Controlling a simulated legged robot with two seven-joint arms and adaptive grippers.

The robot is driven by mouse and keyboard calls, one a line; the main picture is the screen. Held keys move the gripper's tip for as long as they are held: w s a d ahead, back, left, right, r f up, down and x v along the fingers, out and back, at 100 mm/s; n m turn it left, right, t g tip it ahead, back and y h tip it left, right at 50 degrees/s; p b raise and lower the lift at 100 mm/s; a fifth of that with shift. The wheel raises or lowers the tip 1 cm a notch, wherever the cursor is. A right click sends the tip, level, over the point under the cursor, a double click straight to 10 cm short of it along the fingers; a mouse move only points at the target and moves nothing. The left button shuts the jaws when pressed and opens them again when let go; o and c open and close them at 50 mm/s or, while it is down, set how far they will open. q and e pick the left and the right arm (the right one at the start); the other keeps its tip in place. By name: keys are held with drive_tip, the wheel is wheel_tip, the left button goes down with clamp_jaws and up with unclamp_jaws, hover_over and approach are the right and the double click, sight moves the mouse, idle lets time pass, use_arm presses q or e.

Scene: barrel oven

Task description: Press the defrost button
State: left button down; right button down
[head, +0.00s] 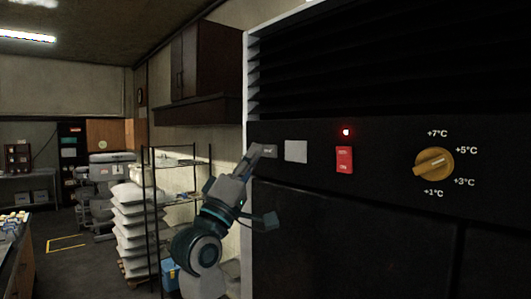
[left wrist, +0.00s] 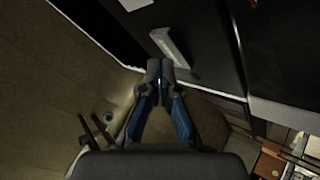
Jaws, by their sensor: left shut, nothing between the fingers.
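A black control panel (head: 390,185) fills the right of the head view. At its left end is a small dark grey button (head: 269,150) with lettering too small to read, partly behind my left gripper (head: 257,155). Beside it is a blank pale square (head: 296,151). My left gripper is shut and empty, its tips at the panel's left end by the dark grey button; I cannot tell whether they touch it. In the left wrist view, the closed fingertips (left wrist: 160,70) are just below a grey raised bar (left wrist: 170,48) on a dark face. My right gripper is out of view.
A yellow knob (head: 434,163) with temperature marks is further right. Behind my left arm stand a wire shelf (head: 175,162) and stacked white sacks (head: 130,225).

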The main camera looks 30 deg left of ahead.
use_arm(q)
drive_tip(key=shift+w+d+r, duration=0.15)
drive_tip(key=shift+w+d, duration=0.1)
drive_tip(key=shift+d, duration=0.2)
drive_tip(key=shift+a, duration=0.1)
drive_tip(key=shift+s+a, duration=0.35)
drive_tip(key=shift+s, duration=0.05)
drive_tip(key=s, duration=0.1)
drive_tip(key=s+a, duration=0.1)
drive_tip(key=s, duration=0.1)
drive_tip(key=s+a+b, duration=0.1)
drive_tip(key=s, duration=0.1)
drive_tip(key=shift+s+a, duration=0.15)
drive_tip(key=shift+s, duration=0.1)
idle(0.5)
